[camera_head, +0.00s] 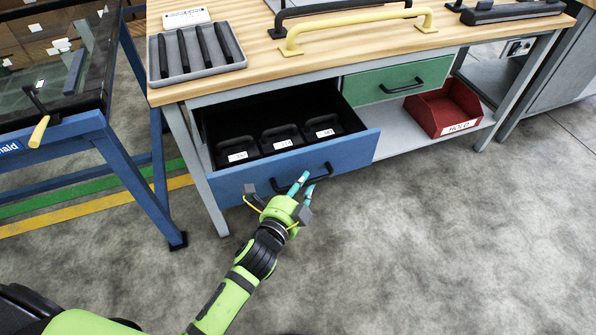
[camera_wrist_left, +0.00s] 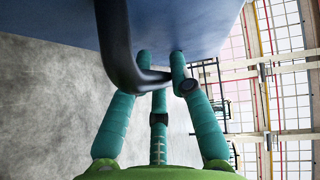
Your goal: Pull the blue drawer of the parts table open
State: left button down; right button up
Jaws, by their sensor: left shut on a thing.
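The blue drawer (camera_head: 245,186) of the wooden-topped parts table (camera_head: 262,60) stands pulled out, with its black inside and several small labelled black bins in view. Its black bar handle (camera_head: 318,181) is on the front face. My left gripper (camera_head: 306,184) is at the right part of this handle, its teal fingers shut on it. In the left wrist view the fingers (camera_wrist_left: 163,75) close around the handle (camera_wrist_left: 122,50), close below the blue drawer front (camera_wrist_left: 190,25). My right gripper is in neither view.
A green drawer (camera_head: 365,84) is shut to the right of the blue one. A red bin (camera_head: 436,112) sits on the lower shelf. A blue-framed bench (camera_head: 85,125) stands at the left. The grey floor in front is clear.

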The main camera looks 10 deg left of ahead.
pick_arm(q)
jog(key=shift+s+d, duration=0.15)
jog(key=shift+s, duration=0.05)
jog(key=c, duration=1.4)
grip_release()
jog(key=v, duration=1.2)
jog(key=shift+f, duration=0.1)
